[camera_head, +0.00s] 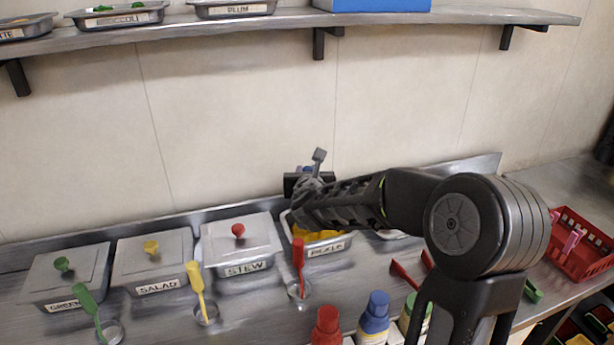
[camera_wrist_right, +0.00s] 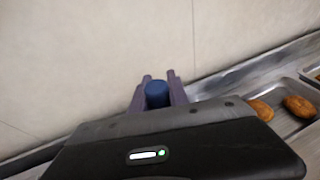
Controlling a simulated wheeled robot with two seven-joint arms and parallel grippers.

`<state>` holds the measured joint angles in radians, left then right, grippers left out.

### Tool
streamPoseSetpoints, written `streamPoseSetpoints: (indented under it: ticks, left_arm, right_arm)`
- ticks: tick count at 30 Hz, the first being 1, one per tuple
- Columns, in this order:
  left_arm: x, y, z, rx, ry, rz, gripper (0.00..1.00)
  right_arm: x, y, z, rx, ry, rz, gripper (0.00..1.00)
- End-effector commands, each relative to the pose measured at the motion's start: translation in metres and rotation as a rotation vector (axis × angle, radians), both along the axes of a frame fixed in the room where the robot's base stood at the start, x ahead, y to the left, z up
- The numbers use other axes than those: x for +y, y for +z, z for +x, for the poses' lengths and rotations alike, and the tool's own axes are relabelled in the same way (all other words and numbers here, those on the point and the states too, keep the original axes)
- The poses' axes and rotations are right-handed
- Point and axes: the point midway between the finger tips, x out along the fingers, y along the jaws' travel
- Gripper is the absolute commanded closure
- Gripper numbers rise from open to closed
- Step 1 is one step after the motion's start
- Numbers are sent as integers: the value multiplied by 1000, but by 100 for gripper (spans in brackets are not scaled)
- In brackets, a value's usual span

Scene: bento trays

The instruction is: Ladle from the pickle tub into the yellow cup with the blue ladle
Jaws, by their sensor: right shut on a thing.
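The pickle tub (camera_head: 327,250) stands open at the back of the counter, with yellow pieces showing inside. My right arm reaches over it from the right and hides part of it. My right gripper (camera_head: 308,171) is above the tub, near the wall. In the right wrist view its purple fingers (camera_wrist_right: 158,92) are shut on a blue piece (camera_wrist_right: 157,95), which looks like the handle end of the blue ladle. The ladle's bowl is hidden. I cannot make out the yellow cup. My left gripper is not in view.
Lidded stew (camera_head: 248,268), salad (camera_head: 158,287) and greens tubs stand left of the pickle tub. Red (camera_head: 298,253), yellow (camera_head: 194,272) and green (camera_head: 86,298) ladles stand in front. Capped bottles (camera_head: 375,309) are at the front; a red basket (camera_head: 580,245) is right. A shelf (camera_head: 270,24) runs above.

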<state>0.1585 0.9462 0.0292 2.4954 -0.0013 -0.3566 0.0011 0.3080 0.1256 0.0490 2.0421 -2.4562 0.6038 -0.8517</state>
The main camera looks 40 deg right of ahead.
Motion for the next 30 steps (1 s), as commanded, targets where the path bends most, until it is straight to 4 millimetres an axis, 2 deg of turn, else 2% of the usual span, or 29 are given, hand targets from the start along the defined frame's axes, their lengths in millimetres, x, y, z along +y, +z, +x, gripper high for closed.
streamPoseSetpoints:
  ticks: [1, 12, 25, 30]
  left_arm:
    - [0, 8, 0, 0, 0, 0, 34]
    - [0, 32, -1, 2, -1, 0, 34]
    - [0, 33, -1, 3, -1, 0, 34]
    - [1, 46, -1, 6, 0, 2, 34]
  right_arm:
    - [0, 11, 0, -2, 1, -1, 100]
    - [0, 47, 0, -1, -1, 0, 100]
    - [0, 50, 0, -1, 0, -1, 100]
    - [0, 64, 0, -1, 0, -1, 100]
